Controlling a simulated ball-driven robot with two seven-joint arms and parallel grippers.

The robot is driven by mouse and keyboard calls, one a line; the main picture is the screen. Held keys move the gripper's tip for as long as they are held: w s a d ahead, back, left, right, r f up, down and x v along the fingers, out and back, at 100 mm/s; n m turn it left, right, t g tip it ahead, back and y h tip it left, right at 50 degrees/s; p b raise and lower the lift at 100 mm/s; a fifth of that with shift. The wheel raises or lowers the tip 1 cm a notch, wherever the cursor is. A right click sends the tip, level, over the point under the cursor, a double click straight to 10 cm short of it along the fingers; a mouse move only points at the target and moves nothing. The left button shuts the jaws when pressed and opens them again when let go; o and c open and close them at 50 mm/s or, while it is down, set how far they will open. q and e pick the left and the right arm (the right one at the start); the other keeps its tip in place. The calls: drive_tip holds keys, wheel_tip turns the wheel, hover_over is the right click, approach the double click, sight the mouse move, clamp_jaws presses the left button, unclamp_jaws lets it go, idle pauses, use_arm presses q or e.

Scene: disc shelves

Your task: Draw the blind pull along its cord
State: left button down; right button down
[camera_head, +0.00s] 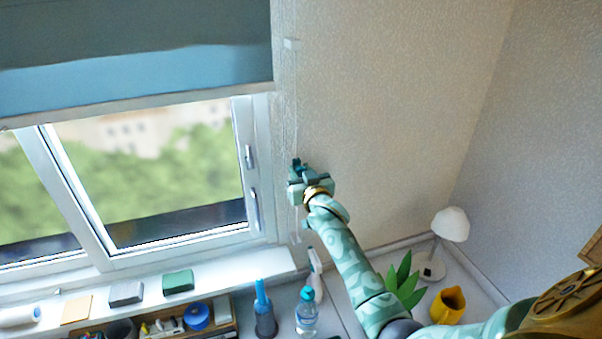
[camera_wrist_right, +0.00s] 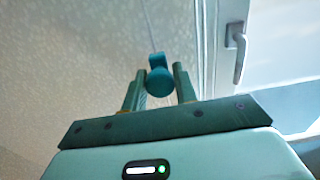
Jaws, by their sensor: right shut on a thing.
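The blind pull is a small teal piece; in the right wrist view the pull (camera_wrist_right: 160,78) sits between the two fingers of my right gripper (camera_wrist_right: 162,88). A thin cord (camera_wrist_right: 149,28) runs up from it. In the head view my right gripper (camera_head: 298,174) is at the cord beside the window's right edge, and the pull (camera_head: 296,162) shows small at its tip. My right gripper is shut on the pull. The blue blind (camera_head: 140,65) hangs over the upper window. My left gripper is not in view.
The window (camera_head: 150,180) has handles (camera_head: 253,208) close left of the gripper. Below, the sill (camera_head: 220,268) holds sponges (camera_head: 178,282). A spray bottle (camera_head: 316,272), a blue-capped bottle (camera_head: 307,312), a plant (camera_head: 404,282), a yellow pot (camera_head: 447,305) and a lamp (camera_head: 450,225) stand below and right.

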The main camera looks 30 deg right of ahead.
drive_tip(key=shift+r, duration=0.6)
drive_tip(key=shift+f, duration=0.1)
drive_tip(key=c, duration=1.1)
unclamp_jaws()
drive_tip(key=shift+f, duration=0.1)
drive_tip(key=shift+c, duration=0.2)
drive_tip(key=b+v, duration=0.1)
drive_tip(key=v, duration=1.5)
drive_tip(key=shift+s, duration=0.2)
drive_tip(key=shift+f, duration=0.1)
